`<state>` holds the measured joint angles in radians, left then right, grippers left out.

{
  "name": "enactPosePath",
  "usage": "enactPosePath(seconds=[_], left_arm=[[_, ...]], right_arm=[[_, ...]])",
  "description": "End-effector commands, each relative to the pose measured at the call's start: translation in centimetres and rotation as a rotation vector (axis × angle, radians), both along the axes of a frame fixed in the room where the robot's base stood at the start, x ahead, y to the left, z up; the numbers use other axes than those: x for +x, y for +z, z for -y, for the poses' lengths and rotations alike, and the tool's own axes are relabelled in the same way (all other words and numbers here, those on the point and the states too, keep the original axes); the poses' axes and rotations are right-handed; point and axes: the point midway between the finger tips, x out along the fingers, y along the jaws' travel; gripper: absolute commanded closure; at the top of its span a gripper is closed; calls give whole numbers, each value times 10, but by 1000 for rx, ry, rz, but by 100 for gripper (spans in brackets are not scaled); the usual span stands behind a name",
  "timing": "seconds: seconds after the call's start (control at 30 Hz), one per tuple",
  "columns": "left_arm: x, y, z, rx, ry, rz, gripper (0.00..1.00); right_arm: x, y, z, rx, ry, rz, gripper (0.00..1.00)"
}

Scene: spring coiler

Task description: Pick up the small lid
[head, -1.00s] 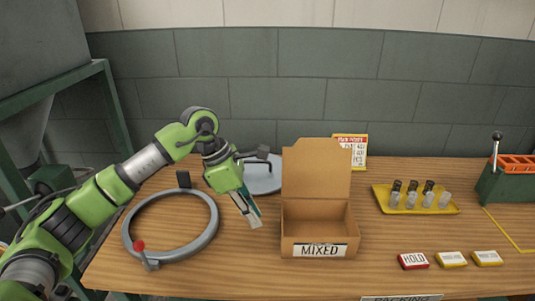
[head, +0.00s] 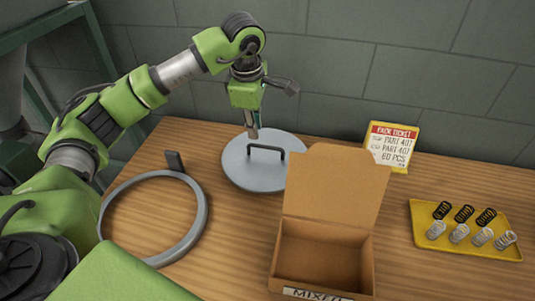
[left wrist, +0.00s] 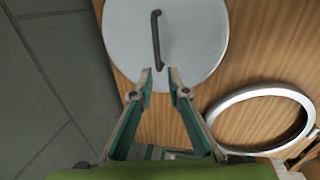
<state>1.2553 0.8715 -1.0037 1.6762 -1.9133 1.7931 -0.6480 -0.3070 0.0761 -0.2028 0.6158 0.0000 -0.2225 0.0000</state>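The small lid (head: 240,172) is a round grey disc with a dark bar handle (head: 266,150). It lies on the wooden table behind the ring and left of the cardboard box. It also shows in the left wrist view (left wrist: 190,40), its handle (left wrist: 156,40) standing upright in the picture. My left gripper (head: 252,132) is above the lid near the handle. In the left wrist view its two fingertips (left wrist: 161,84) are apart with nothing between them, just short of the handle's near end. My right gripper is not in view.
A grey ring (head: 201,222) lies on the table in front of the lid. An open cardboard box (head: 328,222) marked MIXED stands to the right. A yellow tray (head: 465,243) of springs and a pack ticket (head: 392,146) are farther right. A wall closes the back.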

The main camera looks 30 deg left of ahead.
Motion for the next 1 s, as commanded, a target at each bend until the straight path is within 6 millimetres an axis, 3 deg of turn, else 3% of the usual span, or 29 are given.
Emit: enactPosePath(seconds=[0.13, 0.43, 0.7, 1.0], left_arm=[[5, -26, -1, 0, 0, -3, 84], [10, -49, -3, -1, 0, -3, 84], [20, -86, -5, -1, -1, -1, 84], [21, -91, -5, -1, -1, 1, 84]], right_arm=[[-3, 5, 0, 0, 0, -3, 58], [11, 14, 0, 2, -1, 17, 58], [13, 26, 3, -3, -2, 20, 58], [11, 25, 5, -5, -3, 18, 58]])
